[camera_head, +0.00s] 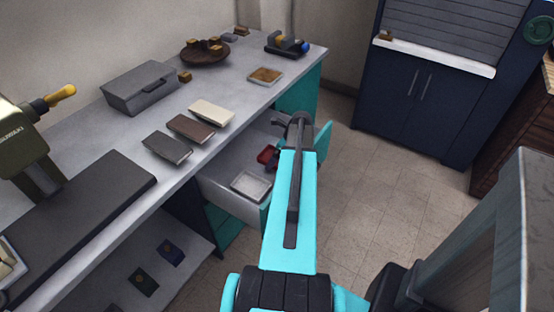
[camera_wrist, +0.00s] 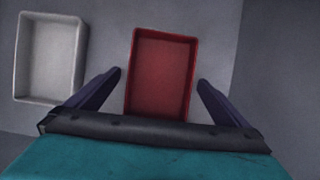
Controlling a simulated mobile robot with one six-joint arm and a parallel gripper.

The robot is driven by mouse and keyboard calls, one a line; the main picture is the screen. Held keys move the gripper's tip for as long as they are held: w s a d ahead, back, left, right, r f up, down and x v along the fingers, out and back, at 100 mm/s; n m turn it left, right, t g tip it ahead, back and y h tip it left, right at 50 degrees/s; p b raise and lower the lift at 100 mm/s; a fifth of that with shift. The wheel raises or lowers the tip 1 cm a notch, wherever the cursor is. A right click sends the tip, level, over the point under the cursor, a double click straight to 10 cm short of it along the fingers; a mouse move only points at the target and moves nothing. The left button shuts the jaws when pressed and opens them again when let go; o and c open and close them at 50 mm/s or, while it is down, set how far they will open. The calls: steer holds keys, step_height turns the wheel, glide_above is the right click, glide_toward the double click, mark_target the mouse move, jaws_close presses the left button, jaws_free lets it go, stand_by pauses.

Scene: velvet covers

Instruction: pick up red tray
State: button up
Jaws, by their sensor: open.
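The red tray (camera_wrist: 160,72) is a shallow rectangular tray in the middle of the wrist view, lying in an open drawer. In the head view only part of the red tray (camera_head: 267,156) shows, left of my gripper; the rest is hidden behind it. My gripper (camera_wrist: 159,82) is open, with one finger on each side of the tray's near part and a gap on both sides. In the head view my gripper (camera_head: 281,130) reaches over the drawer; its fingers are hard to make out there.
A white tray (camera_wrist: 48,58) lies left of the red tray in the same drawer (camera_head: 222,193). The counter above holds a grey box (camera_head: 140,88), several flat blocks and a tan-filled tray (camera_head: 265,76). The floor (camera_head: 375,190) to the right is clear.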

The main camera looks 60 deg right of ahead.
steer(key=shift+c, duration=0.4)
steer(key=c, duration=1.1)
steer(key=shift+r, duration=0.1)
steer(key=shift+r, duration=4.95)
